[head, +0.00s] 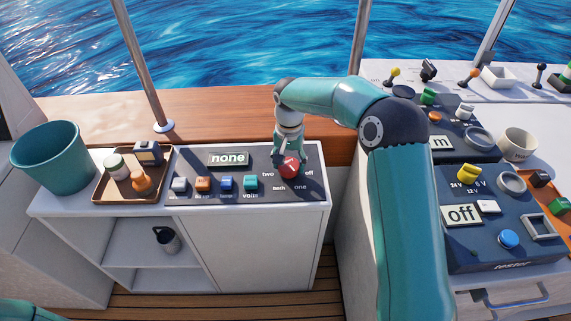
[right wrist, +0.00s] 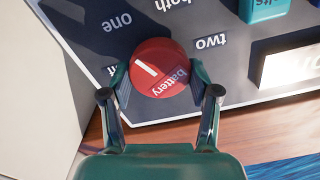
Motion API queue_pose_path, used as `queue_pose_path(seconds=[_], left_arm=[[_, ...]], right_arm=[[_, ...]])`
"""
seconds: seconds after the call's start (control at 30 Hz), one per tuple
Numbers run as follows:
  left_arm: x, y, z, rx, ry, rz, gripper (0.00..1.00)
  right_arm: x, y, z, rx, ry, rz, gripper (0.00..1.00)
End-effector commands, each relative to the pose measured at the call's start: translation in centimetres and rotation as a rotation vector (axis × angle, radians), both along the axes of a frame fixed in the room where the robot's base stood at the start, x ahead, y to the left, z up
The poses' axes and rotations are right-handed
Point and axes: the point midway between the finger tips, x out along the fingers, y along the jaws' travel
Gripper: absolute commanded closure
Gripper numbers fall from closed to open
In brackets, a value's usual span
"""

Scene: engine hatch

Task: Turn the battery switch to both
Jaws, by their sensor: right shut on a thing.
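The red battery switch knob (head: 290,167) sits on the dark panel (head: 215,195) atop the left cabinet. In the right wrist view the knob (right wrist: 172,57) carries the word "battery" and a white mark on its left side, pointing roughly between the "one" label (right wrist: 117,22) and the partly hidden "off" label. The "both" label (right wrist: 180,4) and "two" label (right wrist: 210,42) are readable. My right gripper (right wrist: 160,85) is shut on the knob, with one finger on each side. The panel's display (head: 228,159) reads "none". My left gripper is out of view.
Several coloured switches (head: 227,183) line the panel left of the knob. A tray (head: 105,190) with small items and a teal bucket (head: 50,160) stand further left. A tester panel (head: 480,245) with an "off" display is at right, beyond my right arm.

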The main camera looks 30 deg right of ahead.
Motion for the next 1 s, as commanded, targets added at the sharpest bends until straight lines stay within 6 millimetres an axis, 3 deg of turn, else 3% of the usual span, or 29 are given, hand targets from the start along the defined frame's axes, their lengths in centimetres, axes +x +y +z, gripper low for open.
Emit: queue_pose_path(seconds=[1.0], left_arm=[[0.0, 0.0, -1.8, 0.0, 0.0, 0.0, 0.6]], right_arm=[[0.3, 0.5, 0.1, 0.011, -0.008, -0.899, 0.74]])
